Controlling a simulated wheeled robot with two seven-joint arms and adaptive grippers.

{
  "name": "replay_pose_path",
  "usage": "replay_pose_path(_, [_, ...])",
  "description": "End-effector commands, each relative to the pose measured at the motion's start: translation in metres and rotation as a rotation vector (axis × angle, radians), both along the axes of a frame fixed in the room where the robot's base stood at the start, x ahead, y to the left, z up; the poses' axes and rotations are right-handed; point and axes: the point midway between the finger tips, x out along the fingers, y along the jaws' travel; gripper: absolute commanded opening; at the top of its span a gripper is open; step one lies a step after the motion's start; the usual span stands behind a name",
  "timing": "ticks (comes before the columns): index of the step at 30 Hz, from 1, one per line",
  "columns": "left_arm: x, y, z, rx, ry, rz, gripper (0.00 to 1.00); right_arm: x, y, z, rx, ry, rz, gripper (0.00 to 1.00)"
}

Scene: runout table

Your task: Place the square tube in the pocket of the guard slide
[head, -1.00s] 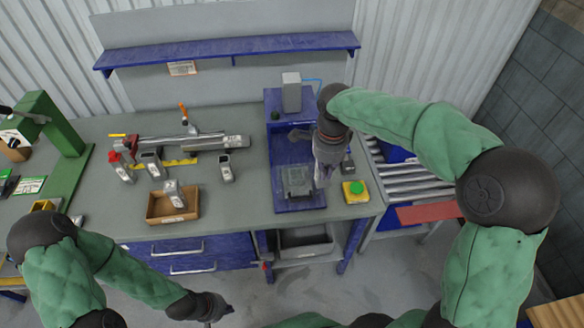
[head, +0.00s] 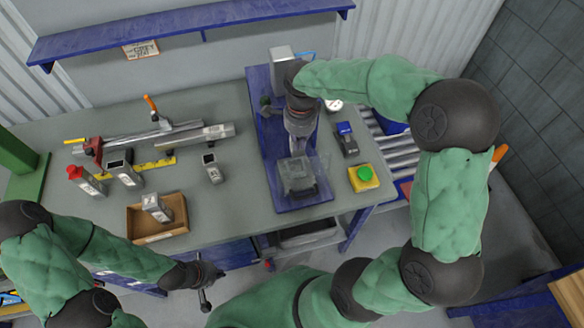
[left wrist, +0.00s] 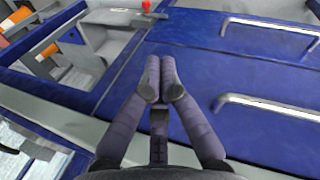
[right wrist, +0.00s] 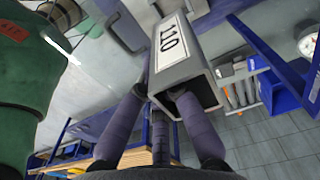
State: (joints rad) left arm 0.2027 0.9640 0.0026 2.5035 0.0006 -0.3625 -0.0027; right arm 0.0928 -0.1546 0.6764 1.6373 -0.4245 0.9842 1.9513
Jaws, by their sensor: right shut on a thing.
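The square tube (right wrist: 182,55) is grey with a white label reading 110. It fills the middle of the right wrist view, its open end facing that camera. My right gripper (right wrist: 160,95) is shut on it, one finger at the open end and the other along its outer side. In the head view my right gripper (head: 300,146) is above the blue press-like station, and the held tube is hard to make out there. The guard slide (head: 297,178), a grey block with clear walls, sits at the station's front. My left gripper (left wrist: 158,95) is shut and empty before the blue drawers.
A brown box (head: 140,224) holds a short tube (head: 155,207). Other short tubes (head: 212,168) stand near the measuring rail (head: 140,140). A yellow box with a green button (head: 364,177) is right of the station. A blue shelf (head: 200,25) hangs behind.

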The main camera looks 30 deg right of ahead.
Motion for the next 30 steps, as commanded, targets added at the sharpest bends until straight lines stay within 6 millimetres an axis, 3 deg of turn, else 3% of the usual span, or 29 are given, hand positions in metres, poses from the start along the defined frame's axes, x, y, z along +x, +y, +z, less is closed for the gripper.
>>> replay_pose_path(12, [0.0, 0.0, -0.013, 0.0, 0.0, 0.0, 0.0, -0.001, 0.0, -0.06, 0.001, 0.001, 0.001, 0.0])
replay_pose_path(19, [0.0, 0.0, -0.014, 0.0, -0.001, 0.0, 0.0, -0.001, 0.0, -0.075, 0.0, 0.0, 0.001, 0.0])
replay_pose_path(27, [0.0, 0.0, -0.018, 0.0, -0.001, 0.0, 0.0, -0.001, 0.0, -0.113, 0.0, 0.001, 0.002, 0.0])
replay_pose_path(30, [0.0, 0.0, -0.018, 0.0, -0.001, 0.0, 0.0, 0.0, 0.0, -0.118, 0.001, -0.001, 0.001, 0.0])
